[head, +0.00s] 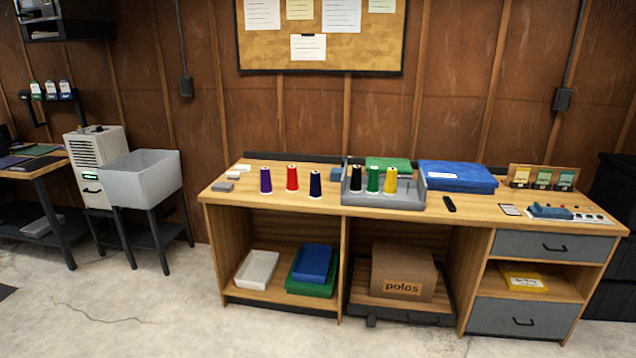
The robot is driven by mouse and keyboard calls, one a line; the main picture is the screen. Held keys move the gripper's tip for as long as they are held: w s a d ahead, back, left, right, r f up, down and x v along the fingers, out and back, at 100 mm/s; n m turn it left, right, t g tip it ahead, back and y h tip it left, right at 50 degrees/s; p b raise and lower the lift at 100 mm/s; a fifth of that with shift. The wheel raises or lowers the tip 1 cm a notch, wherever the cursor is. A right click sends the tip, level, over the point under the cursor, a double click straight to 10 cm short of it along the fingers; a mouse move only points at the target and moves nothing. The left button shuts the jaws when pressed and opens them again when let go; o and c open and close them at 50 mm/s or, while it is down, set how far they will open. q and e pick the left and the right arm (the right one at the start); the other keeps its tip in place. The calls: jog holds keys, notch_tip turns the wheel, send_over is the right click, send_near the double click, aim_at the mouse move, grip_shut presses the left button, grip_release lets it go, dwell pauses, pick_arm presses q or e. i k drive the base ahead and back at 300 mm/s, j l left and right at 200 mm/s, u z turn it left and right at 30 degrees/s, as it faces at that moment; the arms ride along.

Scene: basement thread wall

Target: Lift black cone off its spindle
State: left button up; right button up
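The black cone (356,179) is a thread cone with a pale top. It stands upright in the grey tray (408,200) on the wooden workbench, leftmost of the three cones there. A green cone (373,180) and a yellow cone (390,181) stand just to its right. The spindle under the black cone is hidden. A purple cone (266,181), a red cone (292,178) and a navy cone (315,185) stand on the bench left of the tray. Neither of my grippers shows in the head view.
A blue bin (457,176) lies behind and right of the tray. A dark handheld object (449,204) and a blue device (550,212) lie on the bench to the right. A grey utility sink (142,180) stands left of the bench. The concrete floor in front is clear.

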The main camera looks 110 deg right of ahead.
aim_at(355, 186)
jog(key=z, duration=3.45)
